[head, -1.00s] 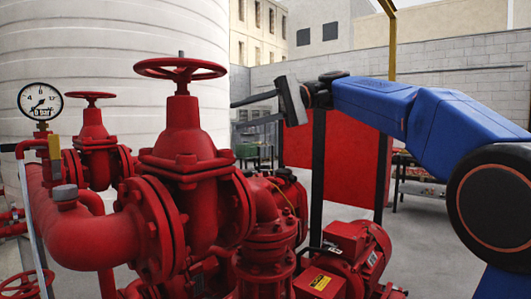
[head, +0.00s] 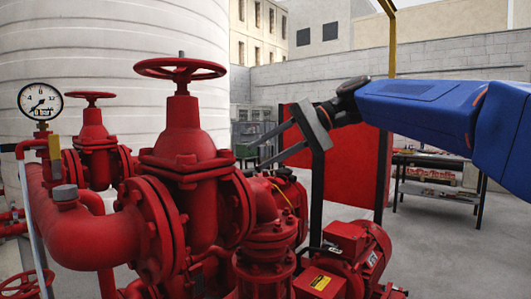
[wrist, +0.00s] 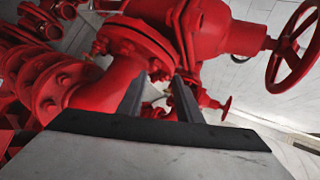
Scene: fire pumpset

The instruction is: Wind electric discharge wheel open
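A large red handwheel (head: 181,68) tops the upright stem of the big red gate valve (head: 184,130) in the head view. It also shows at the right of the wrist view (wrist: 293,45). My gripper (head: 254,157) is right of this valve and lower than its wheel, touching nothing that I can see. Its two dark fingers are apart and empty, pointing left. In the wrist view the fingers (wrist: 160,76) point toward red flanged pipework. A smaller handwheel (head: 90,95) stands on another valve at the back left. No label shows which wheel is the electric discharge one.
A pressure gauge (head: 40,101) stands at the left. A red electric motor (head: 345,250) sits low on the right, below my arm. A red panel (head: 345,170) and a table (head: 435,180) are behind. Open floor lies at the right; a white tank (head: 110,40) is behind the valves.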

